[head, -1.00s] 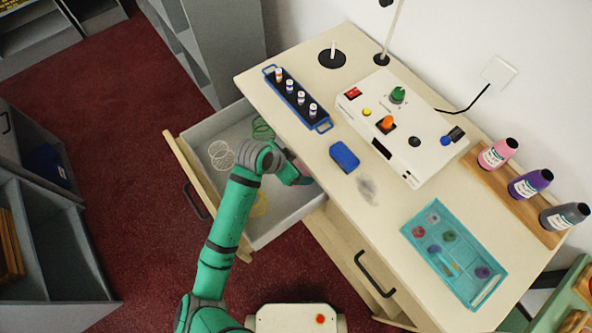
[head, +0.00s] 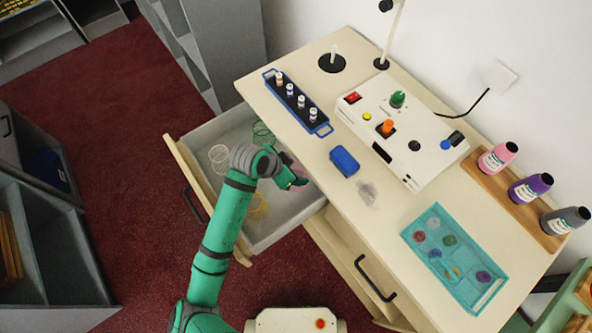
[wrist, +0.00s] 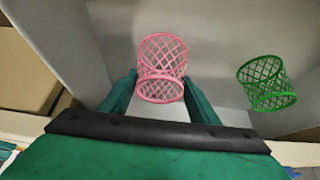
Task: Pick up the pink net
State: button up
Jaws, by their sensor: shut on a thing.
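The pink net (wrist: 162,62) is a small open lattice basket. In the wrist view it sits between the two fingers of my gripper (wrist: 160,82), which are shut on it. In the head view my gripper (head: 298,181) is over the right part of the open grey drawer (head: 285,215), beside the counter edge. Only a little pink shows there; my arm hides most of the net. I cannot tell whether the net touches the drawer floor.
A green net (wrist: 267,84) stands to the right in the wrist view. A white net (head: 219,157) and a yellow net (head: 258,206) are also in the drawer. The counter (head: 335,215) carries a vial rack (head: 322,131), a blue block (head: 344,160) and a teal tray (head: 462,285).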

jog(key=s+a, duration=0.1)
jog(key=a, duration=0.1)
jog(key=s+a, duration=0.3)
jog(key=shift+a, duration=0.3)
notch_tip(320, 180, up, 14)
dwell(0.3)
jog(key=shift+f, duration=0.15)
dwell(0.7)
